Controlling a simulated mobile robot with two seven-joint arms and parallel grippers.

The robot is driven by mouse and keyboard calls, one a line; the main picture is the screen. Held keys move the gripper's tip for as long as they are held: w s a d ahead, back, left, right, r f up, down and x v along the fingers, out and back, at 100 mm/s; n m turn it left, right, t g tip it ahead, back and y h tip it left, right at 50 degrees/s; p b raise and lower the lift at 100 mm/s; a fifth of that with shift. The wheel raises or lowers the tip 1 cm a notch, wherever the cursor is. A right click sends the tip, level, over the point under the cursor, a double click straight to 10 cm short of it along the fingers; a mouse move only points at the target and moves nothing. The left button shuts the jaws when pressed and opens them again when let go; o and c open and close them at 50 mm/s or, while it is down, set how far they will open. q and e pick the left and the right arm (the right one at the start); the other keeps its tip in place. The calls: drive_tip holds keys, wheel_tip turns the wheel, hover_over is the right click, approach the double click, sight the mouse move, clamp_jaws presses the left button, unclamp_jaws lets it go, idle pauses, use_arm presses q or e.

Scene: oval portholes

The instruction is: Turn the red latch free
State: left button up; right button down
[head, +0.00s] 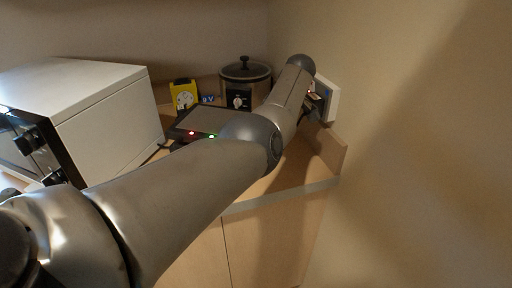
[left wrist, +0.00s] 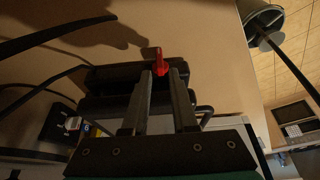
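The red latch (left wrist: 158,58) stands out against the tan surface in the left wrist view. Its lower part lies at the gap between the fingertips of my left gripper (left wrist: 160,73). The two dark fingers are apart, and the red fills most of the narrow gap at the tips. I cannot tell whether they touch or grip it. In the head view my left arm reaches to the right wall, and its gripper (head: 315,98) is mostly hidden beside a white wall box (head: 329,101). The latch is hidden there. My right gripper is in neither view.
A white microwave-like box (head: 80,105) stands at the left. A yellow device (head: 184,94), a slow cooker (head: 245,84) with a dark lid and a dark flat device (head: 205,119) with small lights stand on the wooden counter. The counter's raised edge (head: 329,150) runs below my wrist.

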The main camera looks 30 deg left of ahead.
use_arm(q)
drive_tip(key=p+v, duration=0.1)
drive_tip(key=v, duration=0.9)
drive_tip(key=shift+s, duration=0.1)
